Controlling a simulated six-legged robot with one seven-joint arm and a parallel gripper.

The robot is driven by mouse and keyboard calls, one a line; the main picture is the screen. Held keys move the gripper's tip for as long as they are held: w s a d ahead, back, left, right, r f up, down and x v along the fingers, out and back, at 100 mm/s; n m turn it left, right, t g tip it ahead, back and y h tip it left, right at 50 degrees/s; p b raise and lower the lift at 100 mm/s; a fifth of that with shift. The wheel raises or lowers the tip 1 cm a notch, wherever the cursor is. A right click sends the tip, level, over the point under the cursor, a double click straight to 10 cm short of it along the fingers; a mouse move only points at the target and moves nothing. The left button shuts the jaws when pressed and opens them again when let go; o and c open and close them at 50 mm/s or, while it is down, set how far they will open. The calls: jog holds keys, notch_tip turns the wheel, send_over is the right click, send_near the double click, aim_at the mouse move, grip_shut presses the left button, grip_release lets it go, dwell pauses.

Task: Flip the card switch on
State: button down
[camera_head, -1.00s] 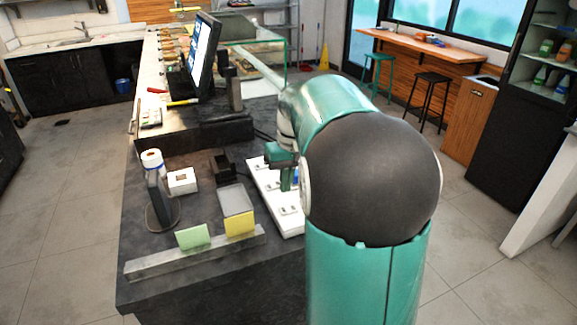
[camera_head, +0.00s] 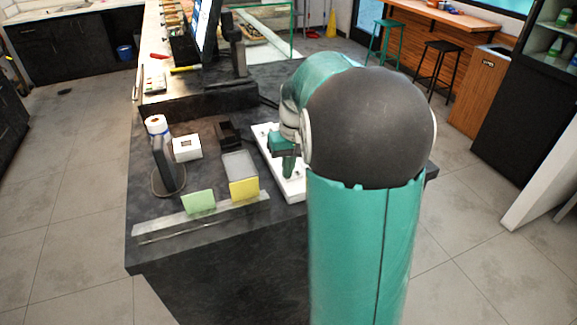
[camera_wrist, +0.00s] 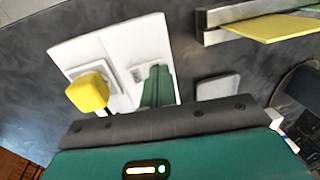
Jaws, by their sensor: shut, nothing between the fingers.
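A white panel (camera_head: 297,189) lies on the dark counter, partly hidden behind my arm. In the wrist view the white panel (camera_wrist: 155,40) bears a yellow plug (camera_wrist: 88,92) in a square fitting and a small white switch plate (camera_wrist: 139,73) beside it. I cannot tell which fitting is the card switch or how it is set. My gripper (camera_head: 288,172) points down over the panel's near part. In the wrist view my shut, empty gripper (camera_wrist: 157,88) is over the panel, right beside the switch plate. Whether it touches is not clear.
A metal strip (camera_head: 150,228) with a green card (camera_head: 199,202) and a yellow card (camera_head: 244,188) stands near the counter's front edge. A black stand (camera_head: 165,165), a white box (camera_head: 186,147) and a paper roll (camera_head: 157,125) are left of the panel. A monitor (camera_head: 207,30) stands farther back.

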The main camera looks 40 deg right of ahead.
jog(key=shift+s+d+r, duration=0.2)
jog(key=shift+d, duration=0.55)
notch_tip(320, 180, up, 14)
jog(key=a, duration=0.1)
jog(key=shift+w+a, duration=0.2)
jog(key=shift+a, duration=0.15)
dwell(0.5)
jog(key=s+a+f+n+t, duration=0.1)
jog(key=s+a+f+t, duration=0.1)
jog(key=s+a, duration=0.6)
jog(key=s+a+f+n+t+h, duration=0.1)
jog(key=s+a+f+n+t, duration=0.1)
jog(key=s+a, duration=0.6)
jog(key=a+f+t, duration=0.1)
jog(key=a+f, duration=0.1)
jog(key=a, duration=0.2)
jog(key=shift+s+a, duration=0.3)
jog(key=shift+a, duration=0.1)
